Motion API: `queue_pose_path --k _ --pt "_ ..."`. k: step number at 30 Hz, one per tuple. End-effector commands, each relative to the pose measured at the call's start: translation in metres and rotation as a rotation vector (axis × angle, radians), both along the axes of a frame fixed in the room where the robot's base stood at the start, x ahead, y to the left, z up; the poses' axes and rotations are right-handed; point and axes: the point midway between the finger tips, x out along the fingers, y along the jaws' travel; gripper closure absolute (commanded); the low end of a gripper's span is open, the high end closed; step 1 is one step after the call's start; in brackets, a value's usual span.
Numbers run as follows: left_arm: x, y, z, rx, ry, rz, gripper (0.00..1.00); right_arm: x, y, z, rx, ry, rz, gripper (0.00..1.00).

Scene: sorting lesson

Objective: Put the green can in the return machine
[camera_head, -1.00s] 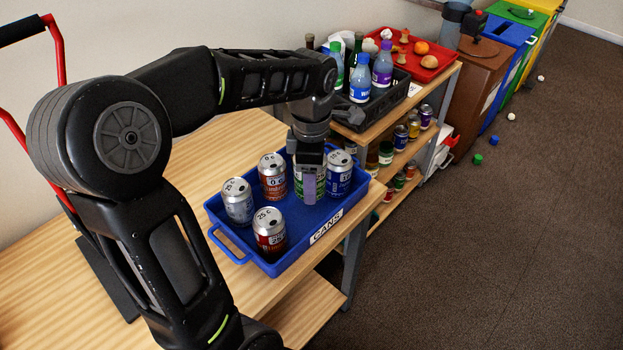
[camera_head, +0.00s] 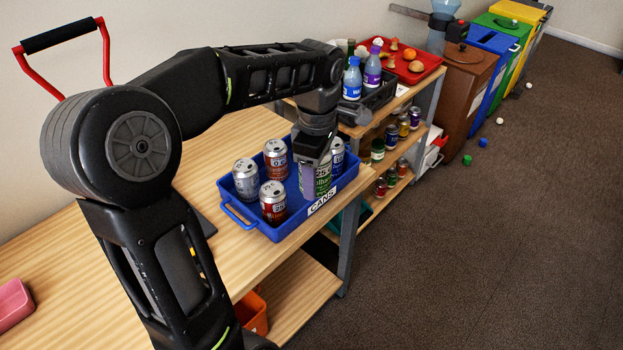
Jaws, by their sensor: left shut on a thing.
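The green can (camera_head: 325,181) is at the right part of the blue CANS tray (camera_head: 262,229). My left gripper (camera_head: 312,178) comes down on it from above and is shut on it. The fingers hide part of the can, and I cannot tell whether its bottom is clear of the tray floor. My right gripper is not in view. I do not see a return machine that I can make out.
Several other cans, such as a red one (camera_head: 273,203), stand close by in the tray. A shelf to the right holds a black crate (camera_head: 383,93) with bottles and a red tray (camera_head: 431,62). Coloured bins (camera_head: 466,85) stand beyond. The floor at right is mostly clear.

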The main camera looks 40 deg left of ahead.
Motion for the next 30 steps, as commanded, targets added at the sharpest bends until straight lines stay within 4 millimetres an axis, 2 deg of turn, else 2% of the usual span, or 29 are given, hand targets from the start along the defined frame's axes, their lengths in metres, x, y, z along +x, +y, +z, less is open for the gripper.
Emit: queue_pose_path --k 8,13,14,18,21,25,27,30 --pt "0.030 -0.006 -0.027 0.007 0.009 -0.416 0.80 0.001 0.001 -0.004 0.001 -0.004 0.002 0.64" --pt "0.055 -0.020 -0.063 0.012 0.016 -0.783 0.80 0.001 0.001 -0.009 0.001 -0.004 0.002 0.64" --pt "0.060 -0.025 -0.075 0.014 0.019 -0.870 0.80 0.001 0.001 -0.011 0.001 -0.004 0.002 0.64" --pt "0.081 -0.056 -0.141 0.016 0.031 -1.300 0.80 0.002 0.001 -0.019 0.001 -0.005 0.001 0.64" --pt "0.085 -0.082 -0.188 0.016 0.030 -1.539 0.80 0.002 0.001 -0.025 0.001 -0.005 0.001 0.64" --pt "0.079 -0.112 -0.237 0.014 0.023 -1.738 0.80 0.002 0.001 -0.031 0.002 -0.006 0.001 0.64" --pt "0.074 -0.125 -0.256 0.013 0.019 -1.798 0.80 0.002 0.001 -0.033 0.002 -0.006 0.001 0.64" --pt "0.067 -0.136 -0.272 0.012 0.013 -1.842 0.80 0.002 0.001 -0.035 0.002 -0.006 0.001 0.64"
